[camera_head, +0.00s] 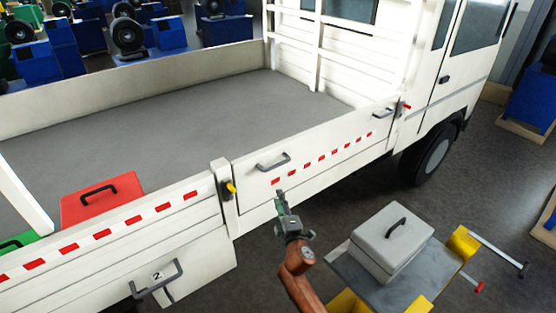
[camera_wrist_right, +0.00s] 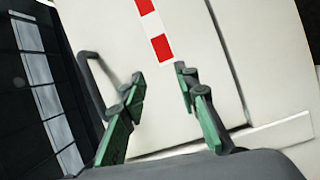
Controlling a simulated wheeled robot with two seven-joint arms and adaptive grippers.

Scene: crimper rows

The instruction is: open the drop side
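The white drop side (camera_head: 325,158) on the truck bed stands upright, in line with the fixed walls. It bears a dark handle (camera_head: 272,162) and a dashed red strip. A latch with a yellow lever (camera_head: 231,187) sits on the post at its left end, and one with a red lever (camera_head: 406,106) at its right end. My right gripper (camera_head: 281,196) is in front of the panel's lower left part. In the right wrist view its green fingers (camera_wrist_right: 160,76) are apart and empty, facing the panel, with a dark handle (camera_wrist_right: 92,75) to their left. My left gripper is not in view.
A grey case (camera_head: 392,240) sits on a cart with yellow parts at lower right. A red case (camera_head: 102,200) lies in the bed. The bed floor (camera_head: 190,120) is mostly clear.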

